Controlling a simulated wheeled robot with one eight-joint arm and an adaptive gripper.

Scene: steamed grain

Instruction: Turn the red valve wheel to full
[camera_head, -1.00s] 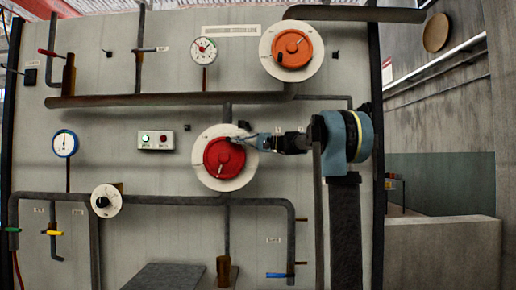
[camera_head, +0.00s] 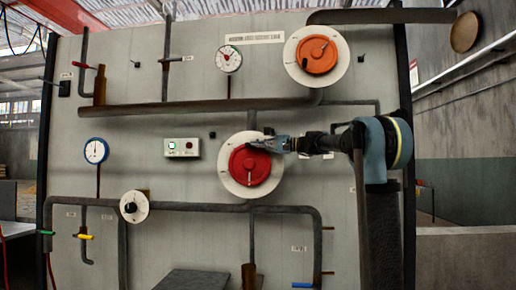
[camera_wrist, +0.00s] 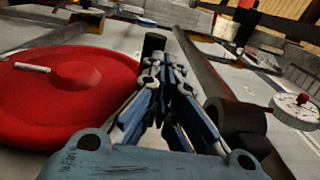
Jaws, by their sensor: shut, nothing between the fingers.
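The red valve wheel (camera_head: 243,163) sits on a round white plate (camera_head: 228,178) in the middle of the panel. A short pale mark on the wheel points downward in the head view. My gripper (camera_head: 258,142) reaches in from the right, its tip at the wheel's upper edge. In the wrist view the red wheel (camera_wrist: 45,105) fills the left side, and my gripper (camera_wrist: 160,68) is shut and empty to the right of its rim. A dark peg (camera_wrist: 153,42) stands just beyond the fingertips. I cannot tell whether the fingers touch it.
An orange wheel (camera_head: 316,54) is at the upper right, beside a white gauge (camera_head: 229,60). A blue gauge (camera_head: 96,151) and a small black knob (camera_head: 131,207) are at left. A button box (camera_head: 182,148) is left of the red wheel. Pipes (camera_head: 190,107) run across the panel.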

